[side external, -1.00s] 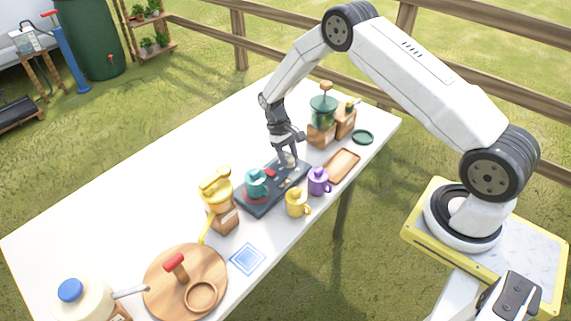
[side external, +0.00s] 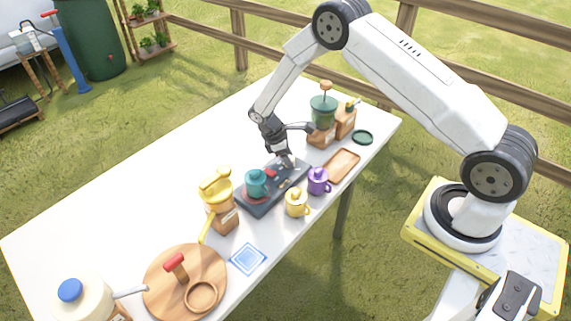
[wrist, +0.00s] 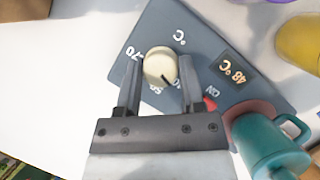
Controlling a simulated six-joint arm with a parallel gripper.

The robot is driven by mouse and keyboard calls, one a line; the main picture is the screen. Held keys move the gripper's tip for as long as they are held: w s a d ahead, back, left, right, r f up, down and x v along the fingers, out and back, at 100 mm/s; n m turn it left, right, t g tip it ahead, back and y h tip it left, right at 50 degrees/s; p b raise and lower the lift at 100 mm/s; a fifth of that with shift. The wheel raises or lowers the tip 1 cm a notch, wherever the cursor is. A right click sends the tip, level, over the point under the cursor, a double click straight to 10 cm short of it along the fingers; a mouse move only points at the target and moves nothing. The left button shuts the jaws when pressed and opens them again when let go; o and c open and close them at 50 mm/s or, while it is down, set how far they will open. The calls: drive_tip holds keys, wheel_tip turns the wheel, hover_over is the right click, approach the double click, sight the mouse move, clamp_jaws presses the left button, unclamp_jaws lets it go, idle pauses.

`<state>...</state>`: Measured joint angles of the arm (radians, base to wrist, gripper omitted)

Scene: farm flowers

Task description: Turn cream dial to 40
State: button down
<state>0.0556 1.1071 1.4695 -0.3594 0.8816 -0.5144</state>
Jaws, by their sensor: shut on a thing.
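The cream dial (wrist: 158,64) is a round knob with a dark pointer line on the dark hot plate (wrist: 205,40). The fingers of my gripper (wrist: 161,72) stand on either side of the dial and are shut on it. Its pointer faces down and slightly right in the wrist view, near partly hidden scale numbers; "70" shows at left. A display (wrist: 236,70) reads 48 °C. In the side view my gripper (side external: 286,161) is down on the hot plate (side external: 265,205), and the dial is mostly hidden by the fingers.
A teal mug (side external: 256,183) sits on the plate's reddish heating disc, beside a red switch (wrist: 210,104) marked ON. Purple (side external: 319,181) and yellow (side external: 297,203) mugs stand close in front. A green-topped grinder (side external: 323,112) stands right of the gripper, a yellow-topped one (side external: 217,192) at left.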

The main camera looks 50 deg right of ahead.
drive_tip(key=shift+n, duration=0.4)
drive_tip(key=shift+c, duration=1)
unclamp_jaws()
drive_tip(key=shift+r, duration=0.1)
drive_tip(key=v, duration=0.7)
drive_tip(key=shift+a+r, duration=0.15)
drive_tip(key=shift+r, duration=0.1)
